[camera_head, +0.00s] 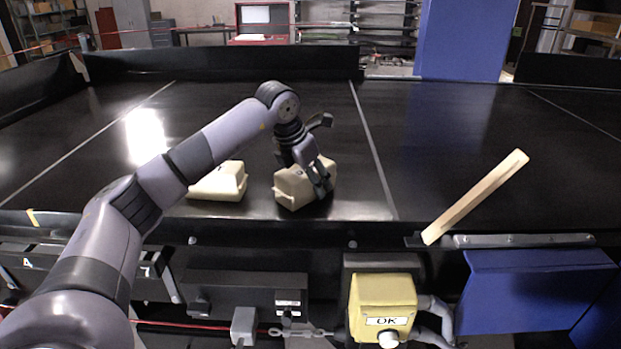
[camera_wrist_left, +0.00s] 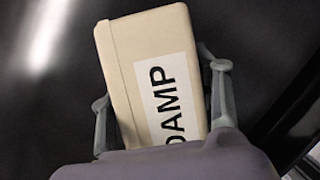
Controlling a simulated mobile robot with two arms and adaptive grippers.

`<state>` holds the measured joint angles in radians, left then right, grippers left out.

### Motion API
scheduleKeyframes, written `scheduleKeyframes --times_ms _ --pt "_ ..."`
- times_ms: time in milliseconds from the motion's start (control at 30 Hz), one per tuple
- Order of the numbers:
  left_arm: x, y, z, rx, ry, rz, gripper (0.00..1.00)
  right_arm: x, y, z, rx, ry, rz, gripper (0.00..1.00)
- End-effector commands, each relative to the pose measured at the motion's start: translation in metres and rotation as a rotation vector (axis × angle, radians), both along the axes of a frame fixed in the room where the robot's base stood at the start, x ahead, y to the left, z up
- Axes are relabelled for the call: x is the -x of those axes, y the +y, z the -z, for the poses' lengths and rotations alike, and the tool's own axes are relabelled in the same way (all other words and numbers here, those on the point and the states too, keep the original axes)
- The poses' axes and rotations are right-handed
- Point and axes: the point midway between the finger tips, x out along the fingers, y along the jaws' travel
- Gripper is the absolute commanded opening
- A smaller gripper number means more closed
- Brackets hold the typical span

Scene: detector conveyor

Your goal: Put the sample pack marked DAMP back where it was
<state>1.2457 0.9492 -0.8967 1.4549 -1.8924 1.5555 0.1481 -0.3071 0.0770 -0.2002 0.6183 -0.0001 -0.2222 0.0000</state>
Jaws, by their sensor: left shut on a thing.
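The sample pack marked DAMP (camera_wrist_left: 130,55) is a cream box with a white label in the left wrist view. In the head view the pack (camera_head: 291,190) is at the near part of the black belt, slightly tilted. My left gripper (camera_head: 318,178) is shut on it from above, and in the wrist view the fingers (camera_wrist_left: 162,100) lie along its two sides. I cannot tell whether the pack touches the belt. A second cream pack (camera_head: 218,184) lies on the belt just left of it; no marking on it is readable. My right gripper is not in view.
The dark belt (camera_head: 250,120) has free room behind and left of the packs. A pale wooden bar (camera_head: 476,196) slants up at the right. A yellow box with an OK button (camera_head: 383,300) and a blue panel (camera_head: 535,290) stand at the front.

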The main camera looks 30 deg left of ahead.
Motion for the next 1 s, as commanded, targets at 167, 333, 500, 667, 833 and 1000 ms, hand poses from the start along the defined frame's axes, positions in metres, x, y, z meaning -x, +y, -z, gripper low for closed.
scheduleKeyframes --times_ms 167,333,500,667,833,1000 --pt "0.000 0.000 0.002 0.001 -0.003 0.000 0.11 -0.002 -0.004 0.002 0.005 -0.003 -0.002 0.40" --pt "0.000 0.000 0.002 0.000 0.000 0.000 0.66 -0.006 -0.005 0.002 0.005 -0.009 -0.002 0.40" --pt "0.000 0.000 0.002 0.000 0.000 0.000 0.76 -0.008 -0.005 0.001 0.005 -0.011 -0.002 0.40" --pt "0.000 0.000 0.002 0.000 0.000 0.000 0.76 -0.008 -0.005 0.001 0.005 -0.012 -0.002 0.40" --pt "0.000 0.000 -0.002 0.000 -0.001 0.000 0.76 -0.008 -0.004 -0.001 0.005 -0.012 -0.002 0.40" --pt "0.006 0.001 -0.019 0.000 -0.007 0.001 0.76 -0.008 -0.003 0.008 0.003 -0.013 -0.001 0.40"
